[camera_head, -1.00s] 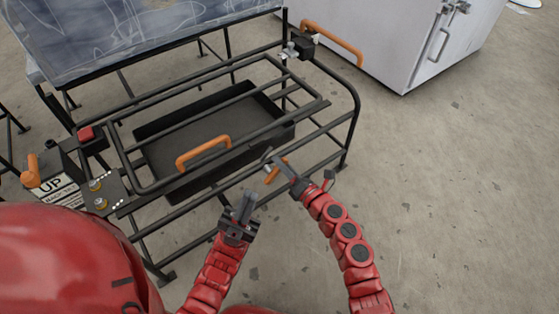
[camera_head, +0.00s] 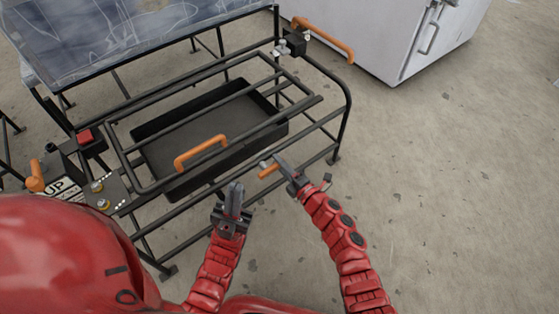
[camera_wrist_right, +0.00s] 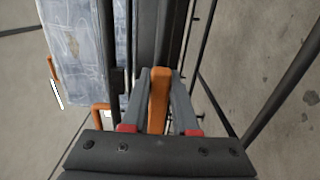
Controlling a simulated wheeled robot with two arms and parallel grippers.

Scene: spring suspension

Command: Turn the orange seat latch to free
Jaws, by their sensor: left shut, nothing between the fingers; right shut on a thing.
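The orange seat latch (camera_head: 268,171) is a short orange lever at the front rail of the black tubular frame (camera_head: 325,118). My right gripper (camera_head: 277,165) is shut on it. In the right wrist view the orange latch (camera_wrist_right: 158,100) stands between the two grey fingers of the right gripper (camera_wrist_right: 160,98); its far end meets the dark frame. My left gripper (camera_head: 236,192) is shut and empty, in front of the frame and left of the right gripper. The fingers hide part of the latch in the head view.
An orange handle (camera_head: 201,152) sits on the frame's inner bars above a black tray (camera_head: 284,127). A red button (camera_head: 84,136) and an orange lever (camera_head: 35,178) are at left. A white cabinet (camera_head: 385,40) stands at the back. The floor at right is clear.

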